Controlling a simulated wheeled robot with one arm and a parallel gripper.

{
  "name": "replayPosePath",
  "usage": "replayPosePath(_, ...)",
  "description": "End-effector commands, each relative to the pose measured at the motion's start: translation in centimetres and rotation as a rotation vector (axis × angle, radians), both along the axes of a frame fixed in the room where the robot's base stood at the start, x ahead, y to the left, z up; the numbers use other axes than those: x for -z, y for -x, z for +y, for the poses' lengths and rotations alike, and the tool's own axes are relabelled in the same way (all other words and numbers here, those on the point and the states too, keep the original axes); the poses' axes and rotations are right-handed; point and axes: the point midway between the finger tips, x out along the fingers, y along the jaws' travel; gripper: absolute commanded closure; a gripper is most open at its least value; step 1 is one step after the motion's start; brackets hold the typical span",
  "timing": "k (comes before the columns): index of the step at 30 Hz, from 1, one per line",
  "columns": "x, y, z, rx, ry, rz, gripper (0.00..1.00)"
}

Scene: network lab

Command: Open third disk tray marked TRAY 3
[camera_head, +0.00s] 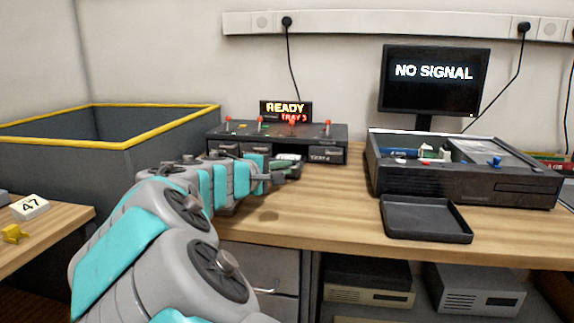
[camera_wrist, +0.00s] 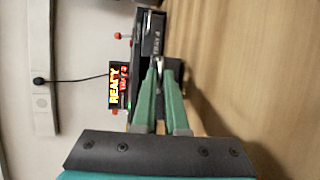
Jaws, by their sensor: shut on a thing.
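The dark disk unit (camera_head: 333,133) stands at the back of the wooden bench, with several red-tipped levers on top. The sign (camera_head: 286,111) behind it reads READY and TRAY 3; it also shows sideways in the wrist view (camera_wrist: 118,86). The third tray (camera_head: 289,160) appears to stick out from the unit's front, partly hidden by my gripper. The tray marked TRAY 4 (camera_head: 326,154) is flush at the right; its label also shows in the wrist view (camera_wrist: 156,42). My gripper (camera_head: 281,176) is shut on the third tray's handle (camera_wrist: 160,62), its green fingers converging there.
A black shallow tray (camera_head: 427,236) lies on the bench at the right, before an open-topped dark case (camera_head: 470,188). A monitor (camera_head: 434,80) reads NO SIGNAL. A yellow-rimmed bin (camera_head: 60,155) stands at the left. The bench between unit and case is clear.

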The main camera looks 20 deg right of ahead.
Motion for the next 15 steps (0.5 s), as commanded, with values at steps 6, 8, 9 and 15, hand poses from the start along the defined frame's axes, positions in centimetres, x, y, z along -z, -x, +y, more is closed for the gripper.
replayPosePath(6, 0.06, 0.99, 0.71, -0.002, -0.003, -0.001, 1.0)
replayPosePath(8, 0.06, 0.98, 0.71, -0.001, -0.003, -0.001, 1.0)
replayPosePath(9, 0.07, 0.97, 0.7, -0.001, -0.003, -0.001, 1.0)
replayPosePath(15, 0.06, 0.95, 0.68, -0.001, -0.003, -0.001, 0.83)
